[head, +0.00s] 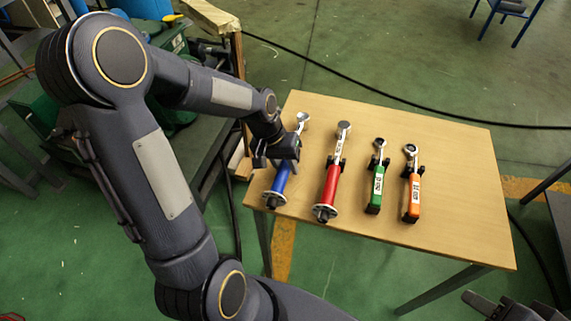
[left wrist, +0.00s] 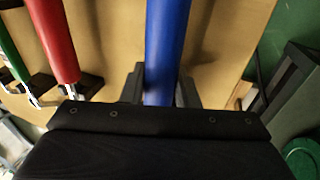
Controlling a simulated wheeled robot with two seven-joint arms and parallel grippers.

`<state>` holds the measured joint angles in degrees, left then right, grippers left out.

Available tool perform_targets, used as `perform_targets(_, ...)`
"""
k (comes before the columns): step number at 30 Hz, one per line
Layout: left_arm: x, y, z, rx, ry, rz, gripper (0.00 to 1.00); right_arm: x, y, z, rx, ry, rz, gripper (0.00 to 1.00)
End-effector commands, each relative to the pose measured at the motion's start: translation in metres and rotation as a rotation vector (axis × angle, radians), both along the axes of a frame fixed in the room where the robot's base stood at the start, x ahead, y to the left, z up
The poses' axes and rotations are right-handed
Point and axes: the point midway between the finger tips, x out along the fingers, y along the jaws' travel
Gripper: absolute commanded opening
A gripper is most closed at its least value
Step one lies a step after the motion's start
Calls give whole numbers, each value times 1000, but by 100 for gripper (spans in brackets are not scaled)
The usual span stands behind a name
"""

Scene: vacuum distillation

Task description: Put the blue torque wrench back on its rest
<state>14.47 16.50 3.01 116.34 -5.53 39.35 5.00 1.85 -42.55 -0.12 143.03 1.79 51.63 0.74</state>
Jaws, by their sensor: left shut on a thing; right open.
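The blue torque wrench (head: 282,180) is at the left end of the wooden table, its ratchet head toward the back and its handle end toward the front. My left gripper (head: 284,153) is shut around its middle. In the left wrist view the blue shaft (left wrist: 166,50) runs between the two fingers of my left gripper (left wrist: 163,88). The gripper hides the wrench's middle and whatever is under it, so I cannot tell whether the wrench touches its rest or the table. My right gripper (head: 503,306) is open and empty at the lower right, off the table.
A red wrench (head: 331,184), a green one (head: 376,186) and an orange one (head: 414,193) lie in a row to the right, with black rests beside their shafts. The table's (head: 460,170) right side is bare. A green machine (head: 180,105) stands left of the table.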

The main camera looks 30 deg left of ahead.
Motion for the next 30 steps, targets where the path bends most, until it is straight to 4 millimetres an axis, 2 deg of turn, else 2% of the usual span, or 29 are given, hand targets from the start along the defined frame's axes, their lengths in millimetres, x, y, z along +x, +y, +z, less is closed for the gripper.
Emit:
perform_targets(5, -1, 0, 0, -1, 3, 0, 0, 0, 0, 0, 0, 0, 0, 44)
perform_targets(6, -1, 0, 0, -1, 3, 0, 31, 0, 0, 0, 0, 0, 0, 44)
perform_targets(11, -1, 0, -1, -1, 4, 0, 52, 0, 0, 0, 0, 0, 0, 44)
perform_targets(23, -3, 2, -3, 1, 12, 2, 53, 0, 0, 0, 0, 0, 0, 44)
perform_targets(26, -3, 3, 3, 1, 10, 3, 53, 0, 0, 1, 0, 0, 0, 44)
perform_targets(30, -4, 8, 26, 1, 2, 4, 53, 0, 0, 4, 0, 0, 0, 44)
